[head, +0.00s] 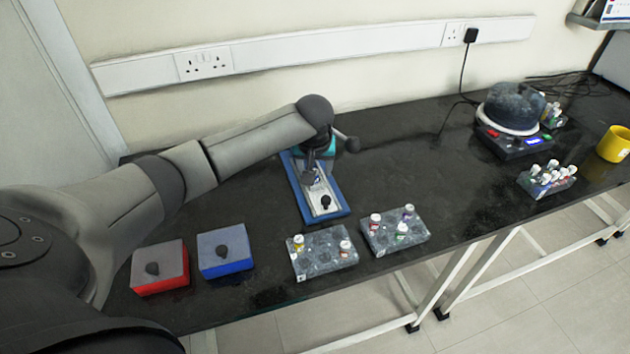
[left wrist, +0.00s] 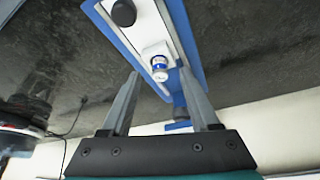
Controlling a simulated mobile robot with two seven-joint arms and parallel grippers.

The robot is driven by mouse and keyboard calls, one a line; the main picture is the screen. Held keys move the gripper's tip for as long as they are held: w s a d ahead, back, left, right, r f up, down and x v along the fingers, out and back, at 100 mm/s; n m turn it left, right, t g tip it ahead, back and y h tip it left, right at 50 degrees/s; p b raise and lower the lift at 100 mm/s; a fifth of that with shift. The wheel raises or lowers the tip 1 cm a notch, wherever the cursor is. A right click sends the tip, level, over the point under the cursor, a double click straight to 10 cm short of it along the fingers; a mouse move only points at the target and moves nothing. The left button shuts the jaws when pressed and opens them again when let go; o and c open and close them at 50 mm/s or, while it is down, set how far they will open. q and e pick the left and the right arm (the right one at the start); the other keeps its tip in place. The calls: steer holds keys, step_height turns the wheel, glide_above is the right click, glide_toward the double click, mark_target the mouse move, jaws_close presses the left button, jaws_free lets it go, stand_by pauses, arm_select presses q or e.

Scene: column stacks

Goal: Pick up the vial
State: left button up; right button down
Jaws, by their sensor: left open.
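A small vial with a white cap and a blue band (left wrist: 160,68) stands in a white holder on a blue-edged tray (left wrist: 97,14). In the head view the tray (head: 338,207) lies near the back of the black bench, and my gripper partly covers the vial's end. My left gripper (head: 311,176) hangs over that far end, pointing down. In the left wrist view its fingers (left wrist: 159,73) are apart, with the vial showing between the tips. I cannot tell how far above the vial they are. My right gripper is not in view.
A black knob (head: 326,202) stands on the tray's near end. Red (head: 160,277) and blue (head: 224,262) boxes sit front left. Two grey racks (head: 320,262) (head: 384,238) with vials stand in front. Further right are a third rack (head: 540,188), a scale-like device (head: 513,147) and a yellow mug (head: 613,145).

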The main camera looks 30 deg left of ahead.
arm_select(q)
steer(key=shift+x, duration=0.85)
jaws_close()
